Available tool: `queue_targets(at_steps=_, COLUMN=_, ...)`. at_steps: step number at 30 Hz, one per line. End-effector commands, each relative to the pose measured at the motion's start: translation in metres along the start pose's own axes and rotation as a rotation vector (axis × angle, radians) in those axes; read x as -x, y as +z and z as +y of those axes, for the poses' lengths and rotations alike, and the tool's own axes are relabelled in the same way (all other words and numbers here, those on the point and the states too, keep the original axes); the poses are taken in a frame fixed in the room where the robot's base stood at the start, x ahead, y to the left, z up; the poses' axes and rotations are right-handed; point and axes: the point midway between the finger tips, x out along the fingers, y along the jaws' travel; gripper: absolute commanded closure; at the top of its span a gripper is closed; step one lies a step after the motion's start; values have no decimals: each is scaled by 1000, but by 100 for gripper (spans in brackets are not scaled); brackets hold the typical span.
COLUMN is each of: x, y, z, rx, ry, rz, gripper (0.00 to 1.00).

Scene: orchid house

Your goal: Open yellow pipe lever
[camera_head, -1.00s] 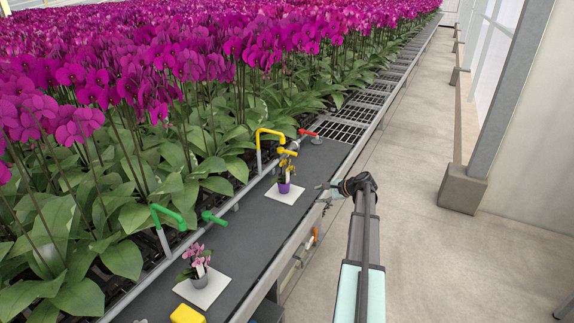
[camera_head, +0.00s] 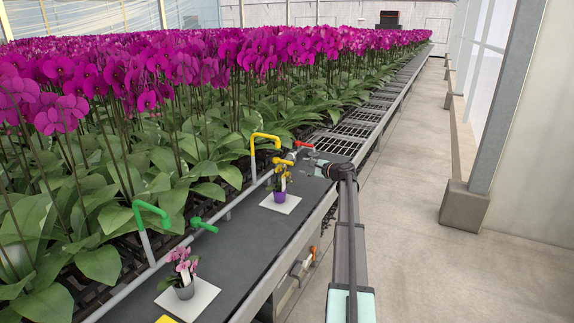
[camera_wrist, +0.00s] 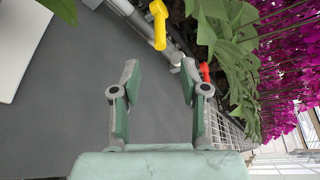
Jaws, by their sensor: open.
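The yellow pipe lever (camera_head: 283,162) sits on the pipe along the back of the bench, below a bent yellow pipe (camera_head: 266,137). In the wrist view the yellow lever (camera_wrist: 159,25) is near the top, beyond my fingertips. My gripper (camera_head: 309,165) is over the dark bench top, to the right of the lever and apart from it. In the wrist view my gripper (camera_wrist: 159,72) is open, with nothing between its fingers.
A red lever (camera_head: 304,145) sits just beyond the yellow one; it also shows in the wrist view (camera_wrist: 205,73). A purple-potted plant (camera_head: 279,197) on a white sheet (camera_head: 292,207) is near the yellow lever. A green lever (camera_head: 203,224) and a pink orchid (camera_head: 184,275) are nearer.

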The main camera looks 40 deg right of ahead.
Motion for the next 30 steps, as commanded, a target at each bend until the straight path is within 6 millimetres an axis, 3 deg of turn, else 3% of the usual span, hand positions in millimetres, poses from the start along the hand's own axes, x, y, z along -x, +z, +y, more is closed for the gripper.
queue_targets(at_steps=3, x=-27, y=-1, z=-2, rx=0, ry=1, rz=-1, gripper=55)
queue_targets(at_steps=15, x=-102, y=-1, z=-1, rx=1, ry=1, rz=-1, gripper=55)
queue_targets(at_steps=22, x=-124, y=-1, z=-1, rx=1, ry=0, rz=1, gripper=55)
queue_targets(at_steps=30, x=-130, y=0, z=0, rx=1, ry=0, rz=1, gripper=55)
